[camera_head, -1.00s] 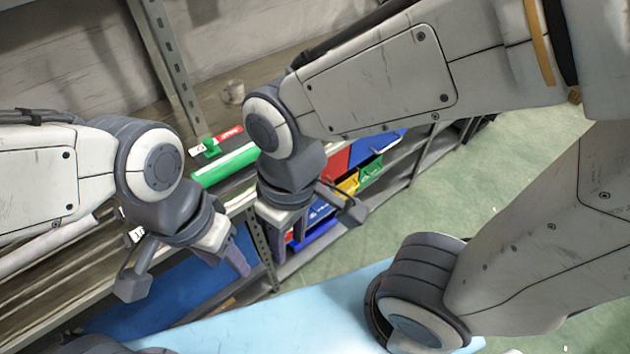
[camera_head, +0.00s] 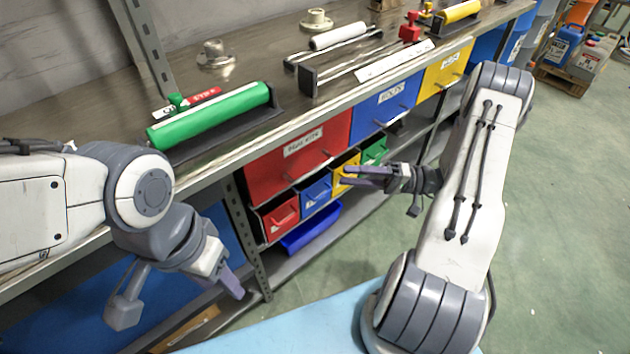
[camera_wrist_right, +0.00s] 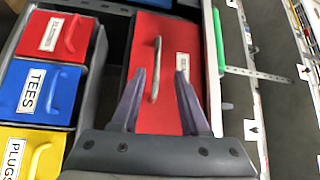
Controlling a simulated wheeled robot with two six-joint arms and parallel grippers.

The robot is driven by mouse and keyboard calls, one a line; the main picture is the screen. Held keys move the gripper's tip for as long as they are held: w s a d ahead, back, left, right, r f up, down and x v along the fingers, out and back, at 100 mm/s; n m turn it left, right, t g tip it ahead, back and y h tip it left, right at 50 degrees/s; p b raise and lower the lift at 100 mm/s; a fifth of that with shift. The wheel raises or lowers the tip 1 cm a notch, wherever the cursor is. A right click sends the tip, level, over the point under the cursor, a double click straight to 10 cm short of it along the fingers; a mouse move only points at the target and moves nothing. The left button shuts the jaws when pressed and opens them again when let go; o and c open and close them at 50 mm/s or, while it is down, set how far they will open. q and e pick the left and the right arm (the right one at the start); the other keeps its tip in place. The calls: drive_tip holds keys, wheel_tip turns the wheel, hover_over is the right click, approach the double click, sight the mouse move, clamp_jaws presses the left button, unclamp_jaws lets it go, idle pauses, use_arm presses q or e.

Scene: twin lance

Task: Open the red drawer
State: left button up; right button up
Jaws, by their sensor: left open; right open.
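The large red drawer (camera_head: 262,172), with a white label and a bar handle, is in the shelving below the worktop in the head view. It looks closed. My right gripper (camera_head: 350,176) is open in front of the shelving, at the right of the red drawer, overlapping the small yellow bin in the picture. In the right wrist view the red drawer front (camera_wrist_right: 150,115) lies ahead of the open fingers (camera_wrist_right: 161,74). Its handle (camera_wrist_right: 156,68) shows between them, nearer the left finger; whether they touch cannot be told. My left gripper (camera_head: 226,272) is open and empty, low at the left.
Blue (camera_head: 388,103) and yellow (camera_head: 446,68) drawers sit right of the red one. Small red (camera_head: 280,216), blue (camera_head: 316,193), yellow and green (camera_head: 375,151) bins lie below. A green roll (camera_head: 208,116) lies on the worktop.

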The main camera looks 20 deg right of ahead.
sight(315, 169)
drive_tip(key=shift+m+t, duration=0.3)
drive_tip(key=shift+t, duration=0.4)
drive_tip(key=x, duration=0.9)
drive_tip(key=shift+w+f, duration=0.3)
drive_tip(key=shift+f, duration=0.1)
clamp_jaws()
idle(0.4)
